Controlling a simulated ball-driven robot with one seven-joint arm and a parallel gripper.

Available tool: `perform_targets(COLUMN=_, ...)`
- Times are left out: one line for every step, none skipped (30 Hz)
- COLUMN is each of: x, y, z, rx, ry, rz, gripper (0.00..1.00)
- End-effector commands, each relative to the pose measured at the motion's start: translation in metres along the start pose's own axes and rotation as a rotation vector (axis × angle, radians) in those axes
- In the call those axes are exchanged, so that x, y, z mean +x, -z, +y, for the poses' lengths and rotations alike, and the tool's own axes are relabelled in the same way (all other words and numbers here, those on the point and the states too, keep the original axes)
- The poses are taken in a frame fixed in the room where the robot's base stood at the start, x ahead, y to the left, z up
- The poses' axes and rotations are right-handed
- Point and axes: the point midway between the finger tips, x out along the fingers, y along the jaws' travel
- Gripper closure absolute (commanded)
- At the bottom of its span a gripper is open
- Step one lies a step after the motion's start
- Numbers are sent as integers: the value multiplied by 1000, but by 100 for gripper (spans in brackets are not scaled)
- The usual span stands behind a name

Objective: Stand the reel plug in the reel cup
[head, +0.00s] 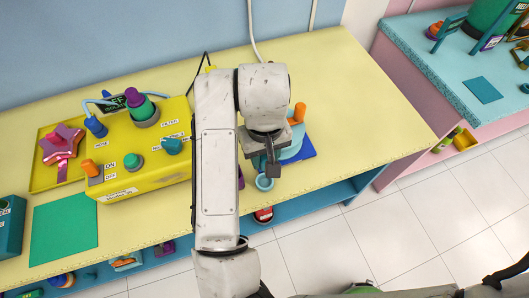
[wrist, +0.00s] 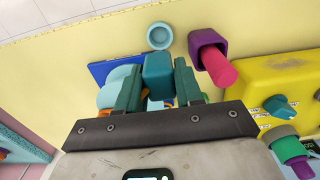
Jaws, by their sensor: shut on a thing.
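My gripper (wrist: 158,88) is shut on a blue-teal block, the reel plug (wrist: 158,72), which sits between its two darker teal fingers. The plug's lower end is hidden from me. In the head view my gripper (head: 272,160) hangs over the table near its front edge, and the plug cannot be made out clearly. The light blue round cup, the reel cup (wrist: 159,36), stands empty on the table, just beyond the plug in the wrist view. In the head view the cup (head: 264,183) is just below my gripper, near the table's front edge.
A light blue reel with orange parts on a blue base (head: 305,149) is close behind my gripper. A purple square holder (wrist: 203,40) with a pink-red cylinder (wrist: 215,65) stands beside the cup. The yellow filter machine (head: 145,170) is to the left. The table's right end (head: 380,120) is clear.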

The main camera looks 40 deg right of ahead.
Motion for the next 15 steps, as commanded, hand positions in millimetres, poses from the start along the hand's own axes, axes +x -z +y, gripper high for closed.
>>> perform_targets(x=5, y=0, z=0, rx=0, ry=-1, rz=0, gripper=100)
perform_targets(x=7, y=0, z=0, rx=0, ry=-1, rz=0, gripper=100)
perform_targets(x=10, y=0, z=0, rx=0, ry=-1, rz=-1, gripper=100)
perform_targets(x=12, y=0, z=0, rx=0, ry=-1, rz=-1, gripper=100)
perform_targets(x=15, y=0, z=0, rx=0, ry=-1, rz=-1, gripper=100)
perform_targets(x=18, y=0, z=0, rx=0, ry=-2, rz=-1, gripper=100)
perform_targets(x=21, y=0, z=0, rx=-1, ry=-2, rz=-1, gripper=100)
perform_targets(x=24, y=0, z=0, rx=-1, ry=-2, rz=-1, gripper=100)
perform_targets(x=28, y=0, z=1, rx=-1, ry=-2, rz=-1, gripper=100)
perform_targets(x=30, y=0, z=1, rx=-1, ry=-3, rz=-1, gripper=100)
perform_targets(x=33, y=0, z=1, rx=-1, ry=-2, rz=-1, gripper=100)
perform_targets(x=37, y=0, z=0, rx=-1, ry=-2, rz=-1, gripper=100)
perform_targets(x=40, y=0, z=0, rx=-1, ry=-2, rz=-1, gripper=100)
perform_targets(x=42, y=0, z=0, rx=-2, ry=-2, rz=-1, gripper=100)
perform_targets(x=46, y=0, z=0, rx=-2, ry=-1, rz=-1, gripper=100)
